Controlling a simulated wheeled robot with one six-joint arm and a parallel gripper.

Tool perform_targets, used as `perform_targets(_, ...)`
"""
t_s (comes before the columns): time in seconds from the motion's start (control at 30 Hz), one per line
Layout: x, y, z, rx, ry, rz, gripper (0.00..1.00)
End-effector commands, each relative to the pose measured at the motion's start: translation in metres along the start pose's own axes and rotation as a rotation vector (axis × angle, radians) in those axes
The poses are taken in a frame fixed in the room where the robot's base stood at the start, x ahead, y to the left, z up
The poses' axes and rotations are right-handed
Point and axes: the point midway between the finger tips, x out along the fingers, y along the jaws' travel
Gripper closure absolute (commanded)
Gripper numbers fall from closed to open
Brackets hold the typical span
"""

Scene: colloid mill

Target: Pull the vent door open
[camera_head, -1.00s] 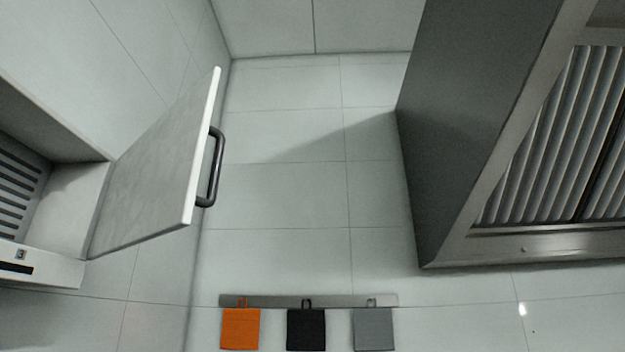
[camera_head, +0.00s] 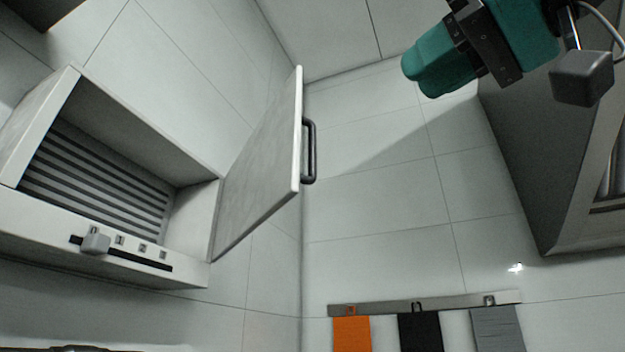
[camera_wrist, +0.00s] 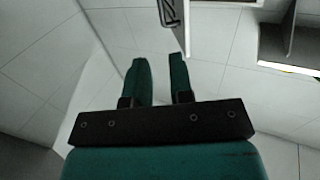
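The vent door (camera_head: 262,165) is a pale grey panel hinged at the right side of the white vent box (camera_head: 195,215). It stands swung out, and the slatted inside of the box shows. Its dark bar handle (camera_head: 310,150) is on the outer face near the free edge. My teal gripper (camera_wrist: 158,60) is open and empty in the wrist view, its two fingers apart. The handle (camera_wrist: 170,12) shows past the fingertips at the top of that view.
A slider knob (camera_head: 95,243) sits on the box's front strip. A large grey hood (camera_head: 535,180) stands at right. A rail (camera_head: 385,306) with orange, black and grey cloths hangs on the tiled wall below. The space between door and hood is free apart from my arm.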

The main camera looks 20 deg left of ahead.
Motion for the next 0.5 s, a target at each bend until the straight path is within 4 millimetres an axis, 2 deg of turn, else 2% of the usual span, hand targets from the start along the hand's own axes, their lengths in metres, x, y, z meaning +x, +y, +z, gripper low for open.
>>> perform_targets(0.13,0.005,-0.003,-0.007,0.001,0.011,-0.01,0.79)
perform_targets(0.27,0.019,-0.004,-0.009,0.002,0.01,-0.013,0.79)
perform_targets(0.5,0.057,-0.004,-0.011,-0.003,0.001,-0.008,0.79)
